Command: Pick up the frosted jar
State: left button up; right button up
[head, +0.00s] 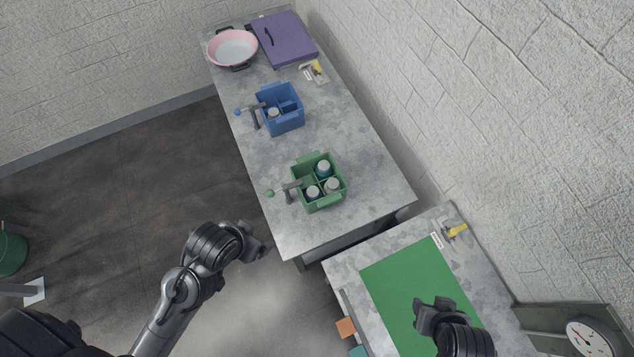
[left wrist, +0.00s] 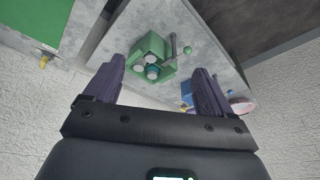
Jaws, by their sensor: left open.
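A green divided crate (head: 320,201) stands on the grey bench and holds three jars with pale grey lids: a back jar (head: 323,167), a right jar (head: 333,186) and a front-left jar (head: 312,193). A blue divided crate (head: 283,124) holds one pale-lidded jar (head: 273,113). I cannot tell which jar is frosted. My left gripper (head: 257,243) is open and empty, left of the bench and short of the green crate. In the left wrist view the green crate (left wrist: 147,47) shows beyond and between my left fingers (left wrist: 160,78). My right gripper (head: 437,307) is over a green mat; its jaw gap is unclear.
Lever handles with a green knob (head: 270,193) and a blue knob (head: 238,112) stick out left of the crates. A pink bowl (head: 233,48) and a purple panel (head: 283,40) lie at the far end. The green mat (head: 400,275) covers the nearer bench. A dial scale (head: 588,338) stands lower right.

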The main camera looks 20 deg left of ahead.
pick_arm(q)
jog(key=shift+s+d+f, duration=0.1)
jog(key=shift+s+d, duration=0.05)
jog(key=shift+s, duration=0.05)
jog(key=c, duration=0.4)
jog(key=shift+c, duration=0.2)
